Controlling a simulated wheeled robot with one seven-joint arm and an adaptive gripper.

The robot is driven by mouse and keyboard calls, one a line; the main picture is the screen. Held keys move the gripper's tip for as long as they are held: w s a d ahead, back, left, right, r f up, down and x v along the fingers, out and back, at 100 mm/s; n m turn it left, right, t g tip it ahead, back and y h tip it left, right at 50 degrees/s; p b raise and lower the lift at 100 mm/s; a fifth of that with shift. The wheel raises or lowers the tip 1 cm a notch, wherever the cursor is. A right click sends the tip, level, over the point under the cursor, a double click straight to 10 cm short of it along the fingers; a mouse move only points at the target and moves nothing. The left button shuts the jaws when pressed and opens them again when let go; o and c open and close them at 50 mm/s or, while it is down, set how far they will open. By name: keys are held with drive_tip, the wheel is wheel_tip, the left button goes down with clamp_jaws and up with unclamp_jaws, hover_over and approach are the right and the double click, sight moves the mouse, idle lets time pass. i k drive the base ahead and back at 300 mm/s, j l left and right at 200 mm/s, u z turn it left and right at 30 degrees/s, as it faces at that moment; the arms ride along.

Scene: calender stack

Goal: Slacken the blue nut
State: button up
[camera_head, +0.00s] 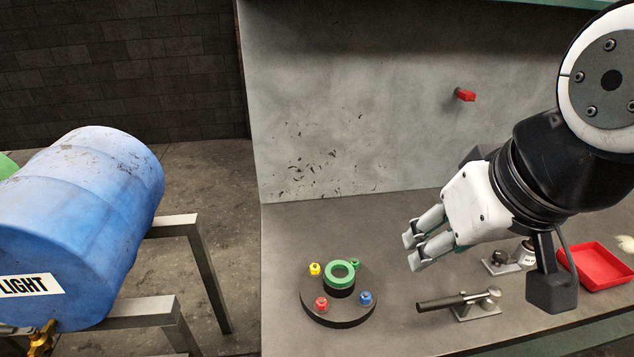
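The blue nut (366,298) sits near the right front edge of a dark round plate (340,318) on the bench. A red nut (321,303), a yellow nut (315,269) and a small green nut (354,263) are spaced around the same plate. A larger green ring (341,273) is on the raised black hub in its middle. My gripper (411,251) is above the bench, to the right of the plate and apart from the blue nut. Its two fingers point left and slightly down, with an empty gap between them.
A dark-handled tool (442,303) in a metal clamp lies right of the plate. Further right are another metal fitting (501,262) and a red tray (597,266). A red peg (465,95) juts from the back panel.

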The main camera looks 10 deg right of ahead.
sight(363, 300)
drive_tip(key=k+l+u, duration=0.25)
drive_tip(key=l, duration=0.25)
drive_tip(key=k+l+u, duration=0.25)
drive_tip(key=k+l, duration=0.15)
drive_tip(key=k, duration=0.65)
